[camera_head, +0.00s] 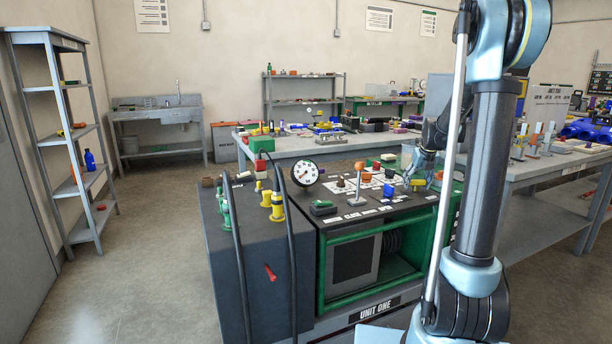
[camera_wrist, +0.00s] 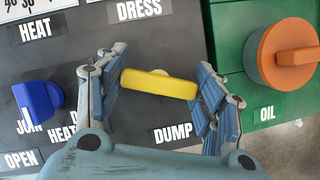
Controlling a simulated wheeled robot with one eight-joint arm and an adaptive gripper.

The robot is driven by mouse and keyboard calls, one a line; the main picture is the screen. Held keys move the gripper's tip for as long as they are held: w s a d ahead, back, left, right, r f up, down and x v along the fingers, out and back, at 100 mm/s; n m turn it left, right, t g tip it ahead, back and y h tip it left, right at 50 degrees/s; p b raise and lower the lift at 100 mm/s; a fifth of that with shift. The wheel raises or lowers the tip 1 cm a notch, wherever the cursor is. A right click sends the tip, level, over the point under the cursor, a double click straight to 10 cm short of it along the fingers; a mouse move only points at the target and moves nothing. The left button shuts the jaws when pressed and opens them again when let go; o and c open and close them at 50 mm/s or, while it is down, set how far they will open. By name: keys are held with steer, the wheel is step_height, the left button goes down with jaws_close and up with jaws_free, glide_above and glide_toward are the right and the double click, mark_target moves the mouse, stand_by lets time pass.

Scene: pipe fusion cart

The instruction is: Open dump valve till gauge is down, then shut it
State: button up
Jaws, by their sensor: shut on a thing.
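The yellow dump valve handle (camera_wrist: 158,84) lies nearly crosswise above the DUMP label in the wrist view, tilted slightly down to the right. My gripper (camera_wrist: 160,77) is shut on it, with one finger at each end. In the head view the yellow handle (camera_head: 417,183) shows small on the right of the panel, beside my gripper (camera_head: 426,168). The round white gauge (camera_head: 305,173) stands upright at the panel's left; its needle is too small to read surely.
A blue knob (camera_wrist: 38,104) sits left of my gripper, and an orange knob (camera_wrist: 288,55) on the green OIL cap to its right.

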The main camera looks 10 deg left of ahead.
steer(key=shift+s+n, duration=0.1)
steer(key=shift+n, duration=0.6)
steer(key=shift+n+g+y, duration=0.4)
steer(key=shift+n+y, duration=0.3)
steer(key=shift+n, duration=0.8)
steer(key=o, duration=1.4)
steer(key=shift+c, duration=0.2)
steer(key=shift+v, duration=2.95)
